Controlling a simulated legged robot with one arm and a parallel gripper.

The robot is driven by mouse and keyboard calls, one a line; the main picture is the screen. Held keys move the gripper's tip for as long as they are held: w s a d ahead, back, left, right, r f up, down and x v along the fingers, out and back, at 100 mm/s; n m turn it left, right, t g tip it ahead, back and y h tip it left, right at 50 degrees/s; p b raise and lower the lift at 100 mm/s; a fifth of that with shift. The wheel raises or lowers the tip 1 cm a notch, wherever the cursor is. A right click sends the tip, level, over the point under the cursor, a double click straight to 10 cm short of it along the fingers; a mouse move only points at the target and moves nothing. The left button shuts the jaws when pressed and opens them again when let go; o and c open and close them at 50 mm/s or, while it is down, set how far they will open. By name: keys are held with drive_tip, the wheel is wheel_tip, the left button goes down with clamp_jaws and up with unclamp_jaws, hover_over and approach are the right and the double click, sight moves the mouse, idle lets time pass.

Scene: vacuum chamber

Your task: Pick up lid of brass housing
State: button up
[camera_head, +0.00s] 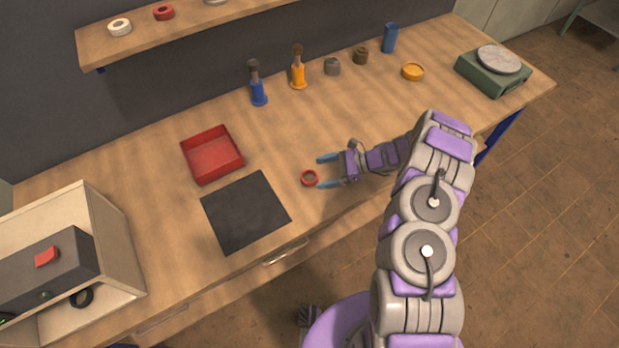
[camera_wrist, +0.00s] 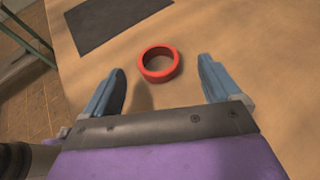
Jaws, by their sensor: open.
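My gripper (camera_head: 324,171) is open and empty, low over the front middle of the table. Its two blue fingers point left in the head view. A small red ring (camera_head: 304,180) lies on the table just ahead of the fingertips. In the wrist view the red ring (camera_wrist: 163,78) shows between and slightly beyond the open fingers, apart from both. A round, flat yellow-gold piece (camera_head: 412,72) lies at the back right of the table. A small brown cylindrical piece (camera_head: 360,56) stands left of it. I cannot tell for sure which is the brass housing or its lid.
A red tray (camera_head: 226,177) and a black mat (camera_head: 245,213) lie left of my gripper. Blue (camera_head: 258,94) and orange (camera_head: 298,75) upright tools, a grey piece (camera_head: 332,66) and a blue cylinder (camera_head: 390,38) stand along the back. A green scale (camera_head: 488,78) stands far right.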

sight(302, 178)
drive_tip(key=b+x, duration=0.1)
drive_tip(key=x, duration=0.3)
drive_tip(key=shift+s+a+f, duration=0.15)
drive_tip(key=shift+s+a, duration=0.05)
drive_tip(key=shift+a, duration=0.1)
drive_tip(key=shift+c, duration=0.3)
drive_tip(key=c, duration=1.1)
